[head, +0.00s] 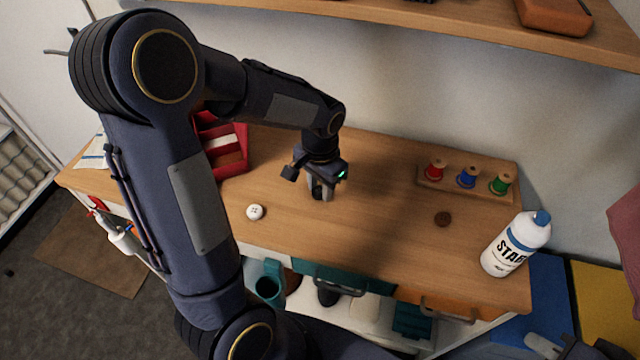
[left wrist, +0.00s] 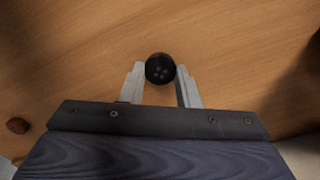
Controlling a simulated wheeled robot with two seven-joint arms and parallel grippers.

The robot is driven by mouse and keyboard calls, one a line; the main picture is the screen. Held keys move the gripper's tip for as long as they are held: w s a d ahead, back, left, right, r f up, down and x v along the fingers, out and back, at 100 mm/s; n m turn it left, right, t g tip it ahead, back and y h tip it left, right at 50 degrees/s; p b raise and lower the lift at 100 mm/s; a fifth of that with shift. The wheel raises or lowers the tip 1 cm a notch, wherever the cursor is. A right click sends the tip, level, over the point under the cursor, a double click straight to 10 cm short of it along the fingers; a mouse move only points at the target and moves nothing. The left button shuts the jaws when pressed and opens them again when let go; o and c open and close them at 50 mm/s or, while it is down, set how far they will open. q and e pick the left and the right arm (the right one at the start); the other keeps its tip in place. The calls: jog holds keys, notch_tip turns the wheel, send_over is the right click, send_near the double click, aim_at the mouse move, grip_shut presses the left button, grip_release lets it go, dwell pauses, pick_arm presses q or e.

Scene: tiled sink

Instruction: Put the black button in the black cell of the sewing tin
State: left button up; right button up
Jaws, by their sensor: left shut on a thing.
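My left gripper (head: 319,192) is low over the middle of the wooden table, shut on the black button. The round black button (left wrist: 159,68) shows between the two fingertips in the left wrist view, its holes facing the camera. I cannot tell whether it touches the table. The red sewing tin (head: 243,142) stands left of the gripper, partly hidden behind my left arm. Its visible cells include a whitish one; I cannot make out the black cell. What looks like my right gripper (head: 575,347) is at the bottom right edge, partly cut off.
A white button (head: 255,212) and a brown button (head: 443,219) lie on the table (head: 375,240). A rack with red, blue and green spools (head: 467,178) stands at the back right. A white bottle (head: 515,245) is at the right edge. The table between is clear.

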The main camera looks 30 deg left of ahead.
aim_at(320, 190)
pick_arm(q)
jog(key=shift+f+b, duration=0.4)
jog(key=shift+f, duration=0.05)
jog(key=o, duration=0.7)
jog(key=shift+c, duration=0.2)
notch_tip(320, 190, up, 13)
jog(key=p, duration=0.1)
jog(key=s+d+n+t+h, duration=0.2)
jog(key=s, duration=0.6)
jog(key=s+d+n+t+h, duration=0.1)
jog(key=s+n+t, duration=0.1)
jog(key=s, duration=0.6)
jog(key=shift+s+d+f+t+h, duration=0.2)
jog(key=shift+d+f+t+h, duration=0.15)
jog(key=shift+t, duration=0.45)
